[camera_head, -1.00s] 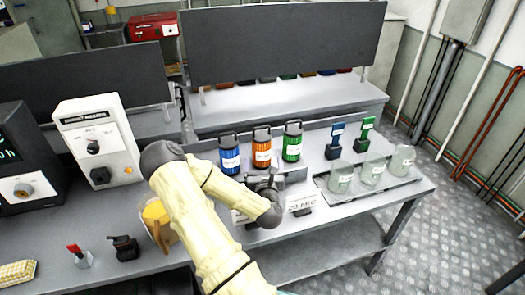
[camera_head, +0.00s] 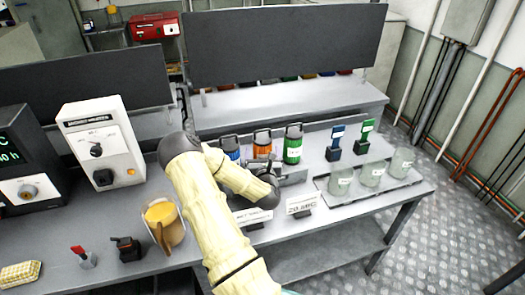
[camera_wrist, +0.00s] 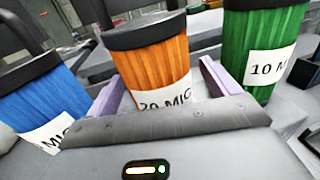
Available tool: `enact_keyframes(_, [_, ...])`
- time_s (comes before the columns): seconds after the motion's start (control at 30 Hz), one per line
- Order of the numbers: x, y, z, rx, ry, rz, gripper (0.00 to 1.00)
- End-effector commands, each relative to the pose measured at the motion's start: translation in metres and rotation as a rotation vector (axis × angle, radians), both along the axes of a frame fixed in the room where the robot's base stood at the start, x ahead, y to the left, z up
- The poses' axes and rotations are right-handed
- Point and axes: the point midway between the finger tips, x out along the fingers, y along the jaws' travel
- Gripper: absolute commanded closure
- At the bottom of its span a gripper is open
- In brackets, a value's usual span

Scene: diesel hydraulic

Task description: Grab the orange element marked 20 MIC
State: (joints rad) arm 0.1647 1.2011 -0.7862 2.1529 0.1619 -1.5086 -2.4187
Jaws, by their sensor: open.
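The orange element (camera_head: 262,147) is an upright ribbed cylinder with a black cap and handle, standing between a blue one and a green one on the bench. In the wrist view its white label on the orange element (camera_wrist: 152,66) reads 20 MIC, partly cut off by my gripper's body. My gripper (camera_wrist: 158,88) is open, with one pale purple finger on each side of the orange element's lower part. I cannot tell whether the fingers touch it. In the head view my arm covers part of the blue element and the lower part of the orange one.
The blue element (camera_wrist: 42,98) stands close on the left and the green element (camera_wrist: 262,45), labelled 10 MIC, close on the right. Glass beakers (camera_head: 372,172) stand on a tray at the right. A jug of yellow liquid (camera_head: 164,222) is left of my arm. A 20 MIC sign (camera_head: 302,205) stands in front.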

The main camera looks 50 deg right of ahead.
Motion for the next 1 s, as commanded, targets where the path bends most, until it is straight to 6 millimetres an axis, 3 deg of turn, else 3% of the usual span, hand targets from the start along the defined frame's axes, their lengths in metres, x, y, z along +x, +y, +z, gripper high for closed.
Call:
enact_keyframes(0.57, [0.0031, -0.0025, -0.0002, -0.001, 0.001, 0.0, 0.13])
enact_keyframes(0.83, [0.0031, -0.0026, -0.0002, -0.001, 0.001, 0.0, 0.62])
enact_keyframes(1.0, [0.0031, -0.0027, 0.0002, -0.001, 0.0, 0.0, 0.65])
